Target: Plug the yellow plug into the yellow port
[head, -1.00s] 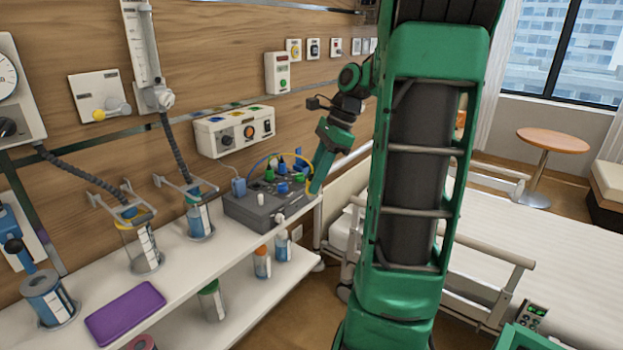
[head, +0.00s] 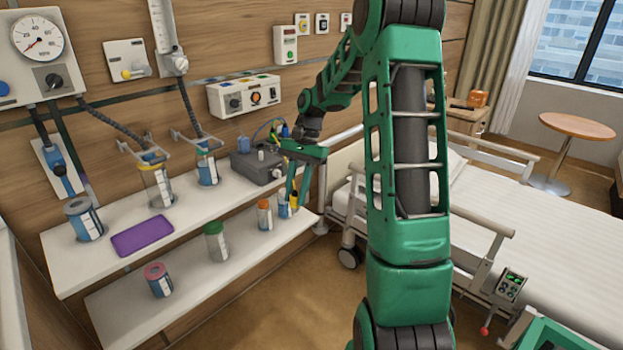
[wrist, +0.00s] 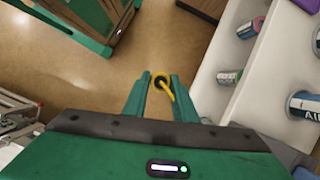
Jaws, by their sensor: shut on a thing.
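My gripper (head: 292,203) points down in front of the shelf edge, to the right of the grey box. It is shut on the yellow plug (head: 294,197), whose dark end and yellow cable show between the fingertips in the wrist view (wrist: 163,84). The grey box (head: 250,167) stands at the right end of the upper shelf. Its top carries several coloured plugs or knobs, partly hidden behind my gripper and wrist. I cannot make out the yellow port.
The upper shelf (head: 75,258) also holds a purple pad (head: 142,236) and several jars. The lower shelf (head: 185,270) holds bottles, one (head: 265,215) close to my gripper. A bed (head: 530,215) stands on the right. Floor in front of the shelves is clear.

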